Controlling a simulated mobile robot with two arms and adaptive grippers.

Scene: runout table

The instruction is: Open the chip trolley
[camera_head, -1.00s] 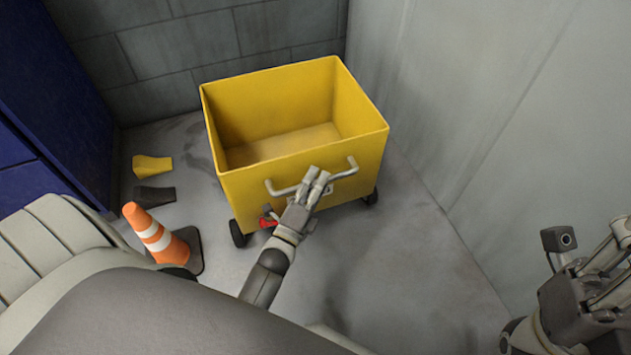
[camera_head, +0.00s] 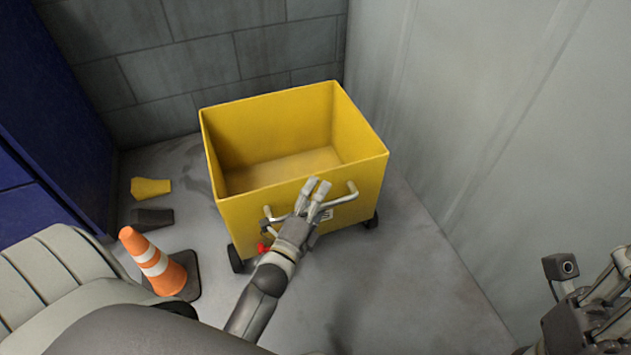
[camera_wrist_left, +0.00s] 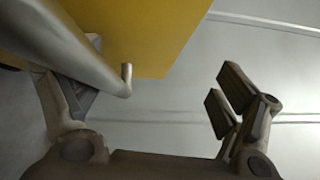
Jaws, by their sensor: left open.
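The chip trolley (camera_head: 240,220) is a yellow, open-topped box on dark wheels, empty inside as far as I see. A grey bar handle (camera_head: 345,197) spans its front face. A small red part (camera_head: 263,249) sits low on that face, partly behind my wrist. My left gripper (camera_head: 317,188) is open at the handle, its fingers overlapping the bar. In the left wrist view the handle (camera_wrist_left: 85,60) passes close by the left finger, beneath the yellow wall (camera_wrist_left: 150,40); contact is unclear. My right gripper (camera_head: 605,290) is partly cut off at the right edge, away from the trolley.
An orange and white cone (camera_head: 153,262) stands left of the trolley. A yellow wedge (camera_head: 150,188) and a dark wedge (camera_head: 152,217) lie behind it. A blue cabinet (camera_head: 50,130) is at left. Grey walls close the back and right. Floor right of the trolley is clear.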

